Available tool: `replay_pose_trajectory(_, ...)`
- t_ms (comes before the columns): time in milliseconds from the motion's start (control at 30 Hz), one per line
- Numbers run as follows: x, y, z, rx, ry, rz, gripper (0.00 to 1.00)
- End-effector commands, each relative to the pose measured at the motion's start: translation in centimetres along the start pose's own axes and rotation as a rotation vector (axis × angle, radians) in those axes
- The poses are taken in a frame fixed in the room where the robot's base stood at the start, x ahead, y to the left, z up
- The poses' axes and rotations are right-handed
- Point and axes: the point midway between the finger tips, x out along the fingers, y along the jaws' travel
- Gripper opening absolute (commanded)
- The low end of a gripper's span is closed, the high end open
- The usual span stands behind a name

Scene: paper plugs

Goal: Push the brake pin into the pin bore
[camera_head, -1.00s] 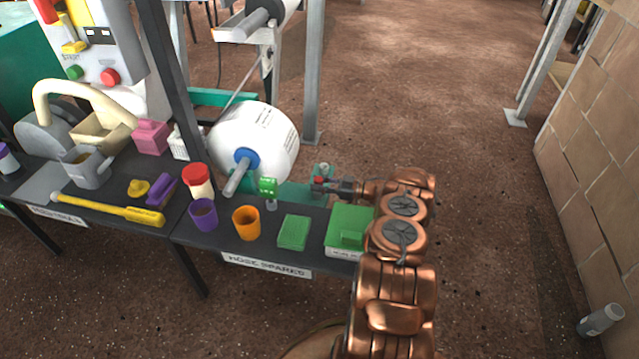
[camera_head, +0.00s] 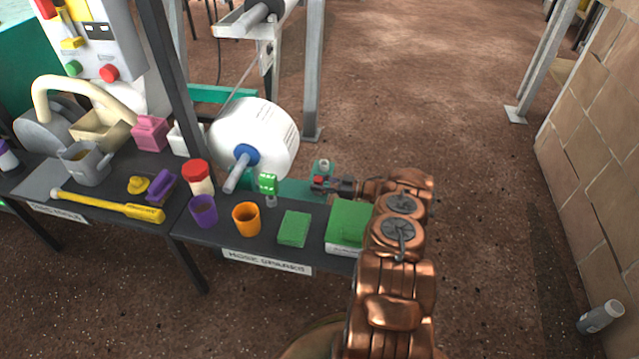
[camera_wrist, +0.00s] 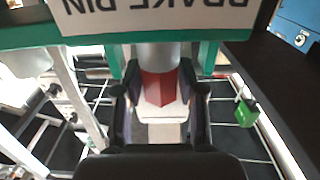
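The brake pin (camera_wrist: 158,88) shows in the wrist view as a red part at the end of a grey cylinder. It lies between the two dark fingers of my gripper (camera_wrist: 160,80). The fingers stand apart on either side of it; whether they press on it is unclear. In the head view my gripper (camera_head: 338,184) reaches left to a small red part (camera_head: 319,181) at the green bracket. A green beam (camera_wrist: 95,35) with an upside-down BRAKE PIN label (camera_wrist: 160,14) crosses the top of the wrist view. The pin bore is hidden.
A white paper roll (camera_head: 265,135) on a blue core hangs left of my gripper. A green box (camera_head: 348,222), a green block (camera_head: 294,229), an orange cup (camera_head: 246,219) and a purple cup (camera_head: 203,211) stand on the dark bench.

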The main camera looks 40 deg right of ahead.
Motion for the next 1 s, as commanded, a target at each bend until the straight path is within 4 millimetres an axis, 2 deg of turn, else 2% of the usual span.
replay_pose_trajectory(33,0.0,0.0,0.0,0.000,0.000,0.000,0.47)
replay_pose_trajectory(167,0.0,0.0,0.0,0.000,0.000,0.000,0.60)
replay_pose_trajectory(567,-0.6,0.1,0.0,-0.001,-0.001,0.002,0.60)
replay_pose_trajectory(767,-3.5,0.1,0.0,-0.003,-0.003,0.003,0.60)
replay_pose_trajectory(1000,-8.2,0.1,0.1,-0.002,-0.002,0.003,0.60)
